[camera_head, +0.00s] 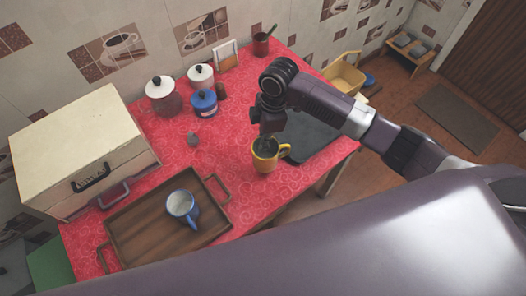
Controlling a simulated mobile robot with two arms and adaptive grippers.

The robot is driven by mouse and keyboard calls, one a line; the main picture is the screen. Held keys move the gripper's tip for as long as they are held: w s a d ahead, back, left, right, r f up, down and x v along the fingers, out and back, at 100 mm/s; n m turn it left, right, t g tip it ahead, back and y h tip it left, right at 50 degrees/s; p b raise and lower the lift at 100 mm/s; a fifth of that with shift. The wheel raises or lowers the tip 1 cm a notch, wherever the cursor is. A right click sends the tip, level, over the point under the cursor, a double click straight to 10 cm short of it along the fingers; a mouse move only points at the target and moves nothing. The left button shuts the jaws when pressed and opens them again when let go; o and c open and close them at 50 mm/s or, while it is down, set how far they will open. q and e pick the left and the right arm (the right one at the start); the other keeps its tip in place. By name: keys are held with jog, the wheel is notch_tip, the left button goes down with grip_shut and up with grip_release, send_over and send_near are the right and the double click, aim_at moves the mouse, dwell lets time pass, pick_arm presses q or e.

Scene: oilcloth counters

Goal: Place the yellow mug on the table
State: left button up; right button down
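The yellow mug (264,162) is upright on or just above the red patterned oilcloth table (240,195), near its right part, with its handle to the right. My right gripper (268,138) comes down from above, and its dark fingers reach the mug's rim or opening. The fingers overlap the mug's dark inside, so I cannot tell whether they are closed on its wall. I also cannot tell whether the mug's base touches the cloth. My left gripper is out of view.
A wooden tray (150,246) with a blue mug (182,206) is at front left. A cream bread box (75,140) stands behind it. Lidded jars (203,102) stand at the back. A dark flat board (312,137) lies right of the mug. Cloth left of the mug is mostly clear.

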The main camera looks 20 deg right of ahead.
aim_at(262, 153)
jog(key=shift+a+f, duration=0.1)
jog(key=shift+f, duration=3.05)
jog(key=c, duration=2.2)
grip_release()
jog(key=shift+f, duration=0.15)
jog(key=shift+o, duration=0.2)
jog(key=r, duration=0.4)
jog(key=d+r, duration=0.1)
jog(key=r, duration=0.7)
jog(key=shift+s+d+r+b, duration=0.1)
jog(key=shift+d+b, duration=0.3)
